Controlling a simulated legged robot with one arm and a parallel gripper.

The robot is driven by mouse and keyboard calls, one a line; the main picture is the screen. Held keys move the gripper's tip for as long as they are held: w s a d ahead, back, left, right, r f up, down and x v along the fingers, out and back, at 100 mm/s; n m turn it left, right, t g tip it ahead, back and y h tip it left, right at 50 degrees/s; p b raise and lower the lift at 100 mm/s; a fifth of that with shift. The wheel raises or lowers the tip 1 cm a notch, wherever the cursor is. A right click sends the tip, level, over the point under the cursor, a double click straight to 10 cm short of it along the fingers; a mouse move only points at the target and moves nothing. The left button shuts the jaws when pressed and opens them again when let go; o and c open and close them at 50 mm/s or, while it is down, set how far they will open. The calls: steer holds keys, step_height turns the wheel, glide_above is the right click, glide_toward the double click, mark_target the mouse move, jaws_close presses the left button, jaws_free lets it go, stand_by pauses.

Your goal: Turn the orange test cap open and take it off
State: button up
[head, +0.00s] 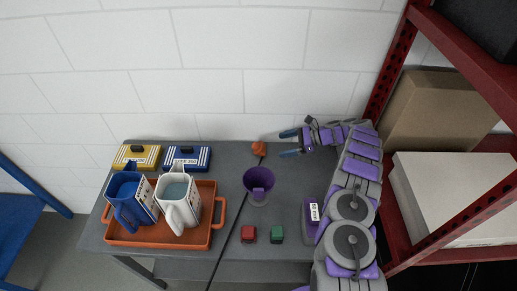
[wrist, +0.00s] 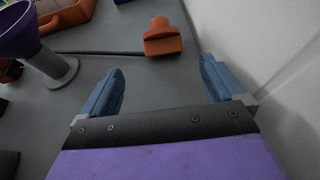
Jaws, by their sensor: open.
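The orange test cap (head: 259,148) is at the back of the grey table, near the white wall, on a black line or hose running across the tabletop. In the wrist view the orange cap (wrist: 162,38) shows a round knob on top of a wider body. My gripper (head: 289,143) is to the right of the cap, with its blue fingers pointing toward it. In the wrist view the gripper (wrist: 160,85) is open and empty, and the cap lies beyond the fingertips, roughly in line with the gap between them. The cap and fingers are apart.
A purple funnel (head: 258,182) on a grey stand is in front of the cap. An orange tray (head: 150,240) holds a blue jug (head: 128,196) and a white jug (head: 176,200). Red (head: 248,234) and green (head: 277,234) blocks sit near the front. A red shelf (head: 398,235) stands at the right.

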mark_target(264, 148)
steer(key=shift+f+x, duration=0.2)
steer(key=shift+x, duration=0.95)
steer(key=x, duration=0.2)
steer(key=b+x, duration=0.1)
steer(key=x, duration=0.3)
steer(key=shift+w+a+b, duration=0.3)
steer(key=shift+b, duration=0.1)
steer(key=shift+d, duration=0.1)
steer(key=c, duration=1.2)
steer(key=shift+c, duration=0.2)
